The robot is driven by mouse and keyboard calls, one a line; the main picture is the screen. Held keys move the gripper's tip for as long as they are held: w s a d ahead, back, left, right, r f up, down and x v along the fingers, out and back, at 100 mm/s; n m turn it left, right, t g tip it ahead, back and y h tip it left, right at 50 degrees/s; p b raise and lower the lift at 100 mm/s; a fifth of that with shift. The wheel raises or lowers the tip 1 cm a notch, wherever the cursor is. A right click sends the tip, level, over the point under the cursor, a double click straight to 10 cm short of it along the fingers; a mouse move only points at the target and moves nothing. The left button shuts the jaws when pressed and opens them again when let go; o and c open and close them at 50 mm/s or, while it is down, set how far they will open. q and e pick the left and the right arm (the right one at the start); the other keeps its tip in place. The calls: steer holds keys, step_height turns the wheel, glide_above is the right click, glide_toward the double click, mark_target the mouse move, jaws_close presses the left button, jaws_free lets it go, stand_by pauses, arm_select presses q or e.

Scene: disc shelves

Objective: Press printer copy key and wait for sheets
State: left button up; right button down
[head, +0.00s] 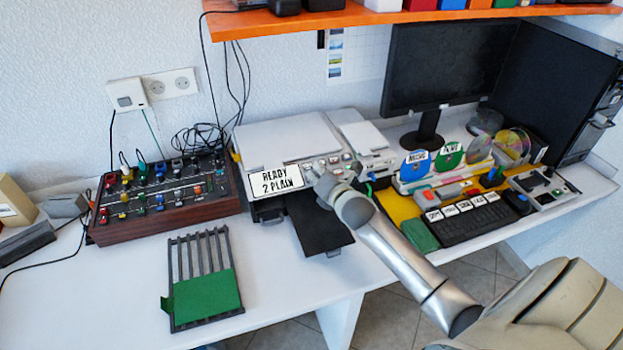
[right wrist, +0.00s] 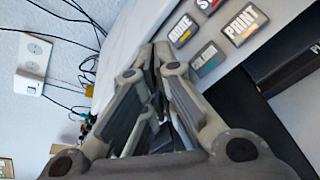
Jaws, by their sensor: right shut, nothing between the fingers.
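The printer (head: 272,142) is a light grey flat machine at the back of the desk. A card reading "READY 2 PLAIN" (head: 275,182) shows on its front. My right gripper (head: 318,176) is shut and empty at the printer's front panel, beside the card; whether it touches a key cannot be told. In the right wrist view its fingers (right wrist: 155,75) lie beside a panel with several labelled keys, among them the print key (right wrist: 243,25) and the colour key (right wrist: 206,58). No key marked copy can be read. The dark output tray (head: 325,235) shows no sheet. My left gripper is out of view.
A wooden control box (head: 165,195) stands left of the printer. A dark rack with a green piece (head: 205,295) lies in front. A keyboard (head: 465,220), a disc holder and a monitor (head: 440,65) stand to the right. An orange shelf (head: 400,15) hangs above.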

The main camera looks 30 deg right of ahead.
steer(key=shift+w+f, duration=0.15)
steer(key=shift+f, duration=0.15)
stand_by(0.6)
steer(key=shift+s+r+p, duration=0.45)
steer(key=shift+r+p, duration=0.3)
steer(key=shift+p, duration=0.1)
